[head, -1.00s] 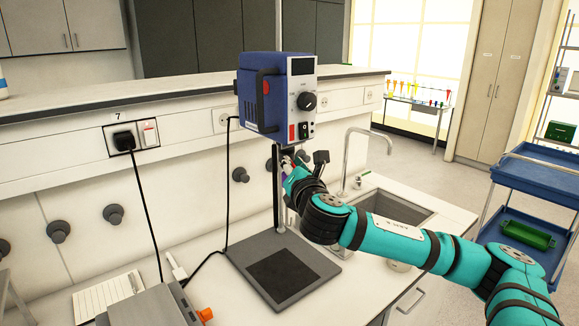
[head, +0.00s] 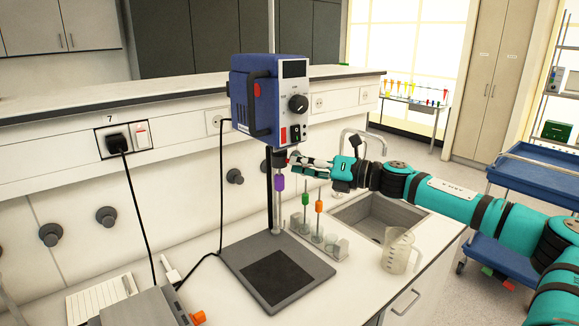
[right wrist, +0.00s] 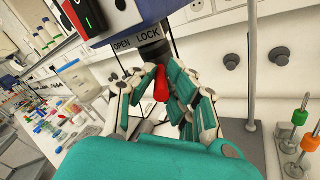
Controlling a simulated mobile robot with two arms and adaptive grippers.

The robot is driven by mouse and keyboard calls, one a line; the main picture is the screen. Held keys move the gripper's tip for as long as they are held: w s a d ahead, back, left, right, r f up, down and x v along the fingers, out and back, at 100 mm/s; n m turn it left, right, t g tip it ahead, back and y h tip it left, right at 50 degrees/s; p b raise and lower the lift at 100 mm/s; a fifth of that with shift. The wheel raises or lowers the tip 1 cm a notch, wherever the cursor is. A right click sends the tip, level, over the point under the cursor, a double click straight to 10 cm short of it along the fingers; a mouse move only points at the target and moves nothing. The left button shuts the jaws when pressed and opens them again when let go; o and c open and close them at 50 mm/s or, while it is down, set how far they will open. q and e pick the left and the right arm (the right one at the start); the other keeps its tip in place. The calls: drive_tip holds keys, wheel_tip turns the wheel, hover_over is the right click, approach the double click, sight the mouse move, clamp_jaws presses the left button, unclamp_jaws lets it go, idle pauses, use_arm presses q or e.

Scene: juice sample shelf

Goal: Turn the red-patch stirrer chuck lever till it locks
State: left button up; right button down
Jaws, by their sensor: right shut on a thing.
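The blue stirrer (head: 255,95) stands on its post with a red patch (head: 283,135) on its front. Its dark chuck (head: 279,160) is below the housing, and a purple-handled shaft (head: 280,184) hangs under it. My right gripper (head: 294,161) comes in from the right at chuck height. In the right wrist view, its fingers (right wrist: 160,78) are shut on the red lever (right wrist: 162,85), which sticks out below a collar marked OPEN and LOCK (right wrist: 136,40). The lever lies just under the LOCK end of the lettering. The fingers hide part of it. My left gripper is out of view.
A rack (head: 330,246) with green- and orange-handled shafts stands right of the stirrer's base plate (head: 240,265). A clear beaker (head: 396,252) stands in front of the sink (head: 380,215). A grey device (head: 145,308) is at the front left.

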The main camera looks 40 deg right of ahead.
drive_tip(key=shift+w+d+n+g+y+p, duration=0.25)
drive_tip(key=shift+n+g+y, duration=0.35)
drive_tip(key=shift+y, duration=0.3)
drive_tip(key=shift+w+d+n+g+y+p, duration=0.15)
drive_tip(key=shift+d+n+g+y+p, duration=0.1)
drive_tip(key=shift+n+g+y+p, duration=0.3)
drive_tip(key=shift+y, duration=0.25)
drive_tip(key=c, duration=1.4)
unclamp_jaws()
drive_tip(key=shift+a, duration=0.1)
drive_tip(key=shift+o, duration=0.2)
drive_tip(key=shift+w+d+f, duration=0.1)
drive_tip(key=shift+d, duration=0.1)
drive_tip(key=v, duration=1.2)
